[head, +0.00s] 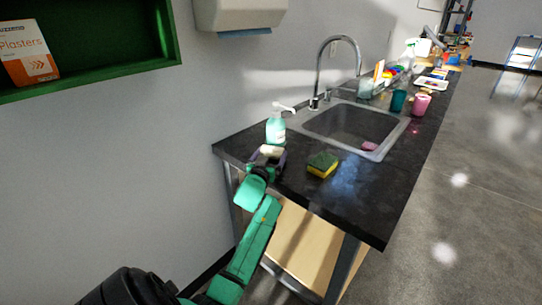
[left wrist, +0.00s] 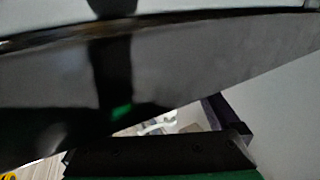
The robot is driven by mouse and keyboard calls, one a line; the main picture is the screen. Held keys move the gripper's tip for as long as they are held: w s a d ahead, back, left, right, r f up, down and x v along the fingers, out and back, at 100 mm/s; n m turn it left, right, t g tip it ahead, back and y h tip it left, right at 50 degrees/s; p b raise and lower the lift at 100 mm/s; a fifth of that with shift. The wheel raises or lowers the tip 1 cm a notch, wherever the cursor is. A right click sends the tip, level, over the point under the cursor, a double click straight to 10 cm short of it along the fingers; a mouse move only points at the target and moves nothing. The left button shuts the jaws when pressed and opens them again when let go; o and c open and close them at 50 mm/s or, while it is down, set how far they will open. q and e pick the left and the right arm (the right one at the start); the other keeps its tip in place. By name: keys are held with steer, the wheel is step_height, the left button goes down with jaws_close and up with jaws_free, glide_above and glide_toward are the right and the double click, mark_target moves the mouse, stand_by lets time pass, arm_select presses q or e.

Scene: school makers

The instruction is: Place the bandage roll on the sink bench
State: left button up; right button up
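The sink bench (head: 335,203) has a dark speckled top with a steel sink (head: 350,128) set into it. My left gripper (head: 269,154) is at the bench's near left corner, close to the top. A small cream thing, which looks like the bandage roll (head: 271,150), shows between its fingers. The fingers appear shut on it, partly hiding it. Whether it touches the bench top is unclear. In the left wrist view, a dark, blurred surface fills much of the picture above the dark gripper body (left wrist: 160,155). My right gripper is not in view.
A green soap bottle (head: 276,128) stands just behind the gripper. A yellow and green sponge (head: 322,164) lies to its right. Cups (head: 421,103) and bottles stand beyond the sink. A green wall cabinet (head: 110,62) holds a plasters box (head: 27,52).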

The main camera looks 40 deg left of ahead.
arm_select(q)
steer(key=shift+s+d, duration=0.1)
steer(key=shift+s, duration=0.05)
steer(key=v, duration=1.1)
steer(key=shift+s+p, duration=0.3)
steer(key=shift+p, duration=0.15)
steer(key=shift+d, duration=0.1)
